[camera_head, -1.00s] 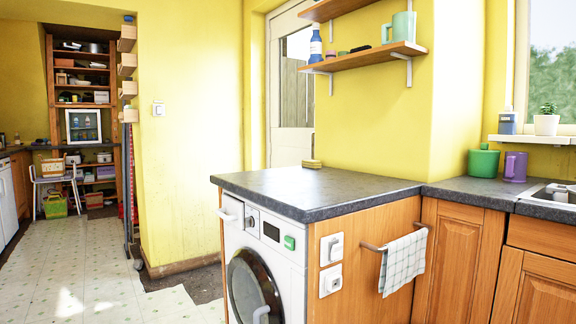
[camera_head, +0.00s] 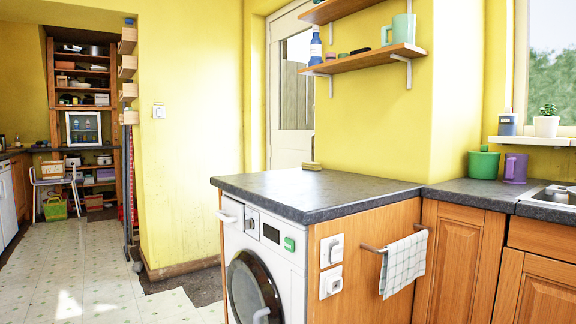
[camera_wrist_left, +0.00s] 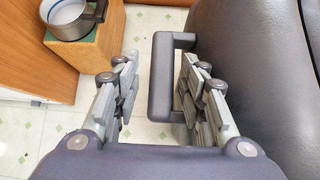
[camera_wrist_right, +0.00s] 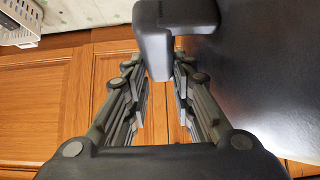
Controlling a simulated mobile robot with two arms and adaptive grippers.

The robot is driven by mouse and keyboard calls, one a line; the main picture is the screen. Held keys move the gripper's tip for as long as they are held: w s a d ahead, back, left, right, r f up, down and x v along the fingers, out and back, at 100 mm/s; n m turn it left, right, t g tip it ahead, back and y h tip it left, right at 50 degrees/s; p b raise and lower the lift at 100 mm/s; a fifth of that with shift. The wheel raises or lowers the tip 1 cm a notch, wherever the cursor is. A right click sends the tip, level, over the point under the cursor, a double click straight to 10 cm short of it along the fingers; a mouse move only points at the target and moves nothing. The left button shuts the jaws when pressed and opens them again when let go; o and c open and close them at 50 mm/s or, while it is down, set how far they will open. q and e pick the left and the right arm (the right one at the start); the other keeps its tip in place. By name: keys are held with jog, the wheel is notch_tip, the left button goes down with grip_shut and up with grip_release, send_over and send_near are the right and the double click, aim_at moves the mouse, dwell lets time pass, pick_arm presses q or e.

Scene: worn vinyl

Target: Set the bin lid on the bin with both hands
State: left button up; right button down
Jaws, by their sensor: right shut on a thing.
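The bin lid appears as a large dark, smooth body along the right of the left wrist view (camera_wrist_left: 265,45) and of the right wrist view (camera_wrist_right: 265,75). A dark side handle (camera_wrist_left: 160,85) juts out from it between the fingers of my left gripper (camera_wrist_left: 152,85). These fingers are spread, with a clear gap on the handle's left. My right gripper (camera_wrist_right: 159,80) is shut on another dark handle (camera_wrist_right: 155,45), which lies between its fingertips. The bin cannot be made out apart from the lid. The head view shows neither gripper, lid nor bin.
A worktop (camera_head: 300,187) over a washing machine (camera_head: 262,255) stands ahead, with wooden cupboards to its right. A pot (camera_wrist_left: 70,18) sits on a wooden block (camera_wrist_left: 90,50) near my left gripper. A white basket (camera_wrist_right: 18,22) shows at right wrist. Floor is open at left.

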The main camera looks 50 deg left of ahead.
pick_arm(q)
jog(key=shift+d, duration=0.1)
pick_arm(e)
jog(key=c, duration=1.3)
grip_release()
jog(key=shift+a, duration=0.1)
pick_arm(q)
jog(key=shift+s, duration=0.1)
jog(key=shift+o, duration=0.5)
jog(key=shift+d, duration=0.1)
pick_arm(e)
jog(key=shift+a, duration=0.1)
jog(key=shift+c, duration=0.2)
jog(key=shift+o, duration=0.7)
jog(key=shift+r+p, duration=1.25)
jog(key=shift+r, duration=0.05)
jog(key=shift+d+r+p, duration=0.2)
jog(key=shift+r+p, duration=0.55)
jog(key=shift+p, duration=0.05)
pick_arm(q)
jog(key=s+a+r, duration=0.2)
jog(key=s+a, duration=0.1)
jog(key=s, duration=0.1)
jog(key=shift+s+a, duration=0.2)
jog(key=shift+a, duration=0.2)
pick_arm(e)
jog(key=shift+r, duration=0.2)
pick_arm(q)
jog(key=shift+r, duration=0.15)
